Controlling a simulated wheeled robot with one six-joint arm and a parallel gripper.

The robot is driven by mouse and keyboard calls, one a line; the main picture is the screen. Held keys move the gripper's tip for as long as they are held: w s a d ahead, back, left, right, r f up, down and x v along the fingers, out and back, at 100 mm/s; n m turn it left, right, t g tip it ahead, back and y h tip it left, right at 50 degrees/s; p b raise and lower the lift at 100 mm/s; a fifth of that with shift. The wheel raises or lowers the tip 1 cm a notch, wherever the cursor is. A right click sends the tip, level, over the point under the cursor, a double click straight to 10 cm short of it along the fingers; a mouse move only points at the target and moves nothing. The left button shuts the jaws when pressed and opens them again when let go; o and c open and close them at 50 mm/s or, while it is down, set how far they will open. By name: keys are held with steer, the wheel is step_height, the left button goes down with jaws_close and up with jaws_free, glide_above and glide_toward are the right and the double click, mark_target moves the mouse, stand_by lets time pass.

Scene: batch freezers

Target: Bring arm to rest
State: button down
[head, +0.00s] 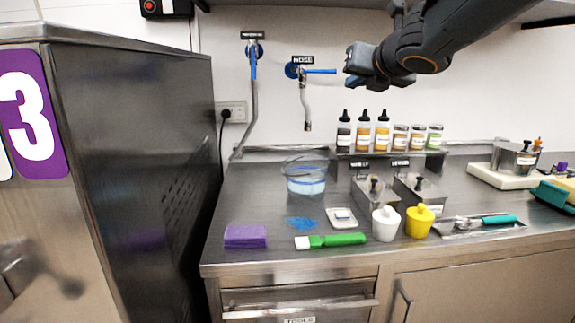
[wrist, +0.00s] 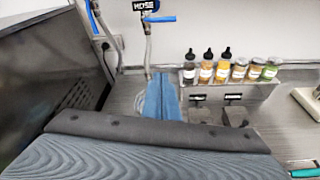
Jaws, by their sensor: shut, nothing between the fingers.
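My gripper (head: 358,66) is raised at the upper right of the head view, well above the counter and in front of the wall. Its arm comes in from the top right corner. In the wrist view the blue fingers (wrist: 162,98) lie together, shut and empty. They point toward the wall and the back of the counter. Nothing touches the gripper.
The steel counter (head: 290,262) holds a purple sponge (head: 245,236), a green brush (head: 335,241), a clear container (head: 306,180) and white and yellow pots. Bottles and jars (head: 364,132) stand on a rear shelf. A hose tap (head: 305,72) is left of the gripper. A freezer (head: 130,150) stands left.

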steer(key=s+d+f+m+g+h, duration=0.1)
steer(key=s+d+f+m+g, duration=0.15)
steer(key=f+m, duration=0.45)
steer(key=s+d+f+m+g+h, duration=0.25)
steer(key=f+m, duration=0.25)
steer(key=f, duration=0.4)
steer(key=s+d+f+m+g+h, duration=0.1)
steer(key=s+d+f+m, duration=0.1)
steer(key=s+f+m, duration=0.4)
steer(key=s+a+f+m+g+y, duration=0.2)
steer(key=s+f+m+g, duration=0.6)
steer(key=s+f+m, duration=0.9)
steer(key=shift+s+a+f, duration=0.55)
steer(key=shift+s+f, duration=0.15)
steer(key=shift+f, duration=0.15)
